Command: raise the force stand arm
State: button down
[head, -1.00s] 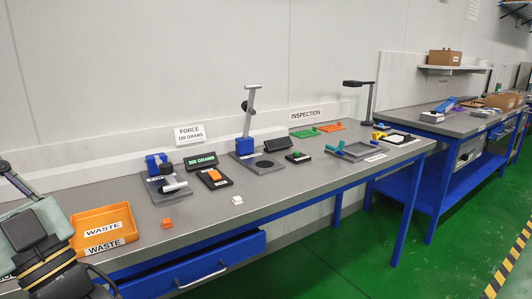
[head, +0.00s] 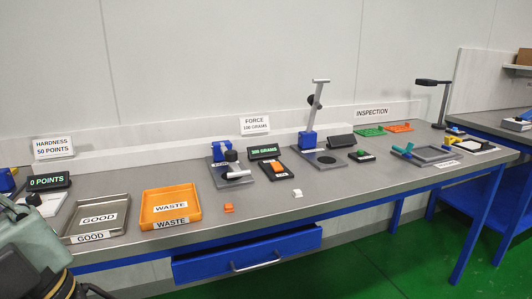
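Near the FORCE 100 GRAMS sign (head: 255,125), a stand with a blue block (head: 221,150) and black knob stands on a grey base plate (head: 226,183). Its pale arm (head: 235,175) lies low over the plate. To its right, a second stand with a blue block (head: 308,139) has a long grey arm (head: 316,100) standing up, with a dark knob on it. The lettering on the bases is too small to read surely, so I cannot tell for certain which is the force stand. Part of my arm shows at the lower left, well away from both stands; my gripper's fingers are not visible.
A lit green GRAMS display (head: 263,151) stands between the stands. An orange WASTE tray (head: 192,196) and a grey GOOD tray (head: 71,232) lie to the left. Small orange (head: 228,208) and white (head: 297,193) pieces sit near the front edge. A drawer (head: 250,255) is below.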

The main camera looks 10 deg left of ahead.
aim_at(231, 156)
jog(key=k+j, duration=0.1)
jog(key=j, duration=1.3)
jog(key=k+z, duration=0.05)
